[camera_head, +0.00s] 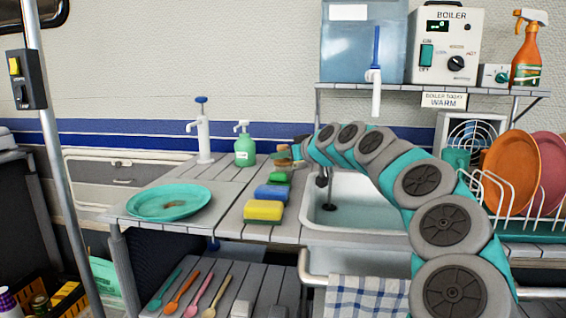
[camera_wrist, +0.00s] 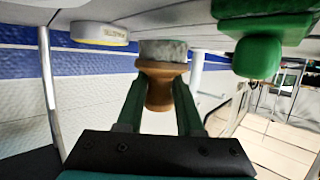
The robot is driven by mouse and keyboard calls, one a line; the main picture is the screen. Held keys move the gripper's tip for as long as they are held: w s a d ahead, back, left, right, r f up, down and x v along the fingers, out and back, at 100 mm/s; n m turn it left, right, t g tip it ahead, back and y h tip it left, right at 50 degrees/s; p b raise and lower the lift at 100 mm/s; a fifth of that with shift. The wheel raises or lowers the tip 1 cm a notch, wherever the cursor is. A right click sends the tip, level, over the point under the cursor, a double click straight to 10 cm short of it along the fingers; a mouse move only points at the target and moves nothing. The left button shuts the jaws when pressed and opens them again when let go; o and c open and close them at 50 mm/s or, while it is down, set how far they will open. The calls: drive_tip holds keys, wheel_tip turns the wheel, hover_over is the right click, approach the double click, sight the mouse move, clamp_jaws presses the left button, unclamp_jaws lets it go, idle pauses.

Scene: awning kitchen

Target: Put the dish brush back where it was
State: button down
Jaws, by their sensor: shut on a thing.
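The dish brush has a rounded wooden knob (camera_wrist: 160,84) and a grey bristle head (camera_wrist: 163,50), seen close up in the wrist view. My gripper (camera_wrist: 157,100) is shut on the wooden knob, with one green finger on each side. The bristle end is at or very near the grey counter surface; I cannot tell if it touches. In the head view the brush (camera_head: 283,154) shows small and brown at the back of the counter, left of the sink, partly hidden by my gripper (camera_head: 297,153).
A green soap bottle (camera_head: 244,146) and a white hand pump (camera_head: 203,138) stand left of the brush. A blue sponge (camera_head: 272,193) and a yellow sponge (camera_head: 263,211) lie in front. The sink (camera_head: 345,217) is right; a teal plate (camera_head: 168,201) sits left.

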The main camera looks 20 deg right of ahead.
drive_tip(key=shift+f, duration=1)
drive_tip(key=shift+f, duration=0.2)
drive_tip(key=c, duration=0.5)
unclamp_jaws()
drive_tip(key=shift+c, duration=0.2)
drive_tip(key=shift+r, duration=0.15)
drive_tip(key=shift+s+r, duration=0.1)
drive_tip(key=b+v, duration=0.1)
drive_tip(key=v, duration=1)
drive_tip(key=shift+s, duration=0.35)
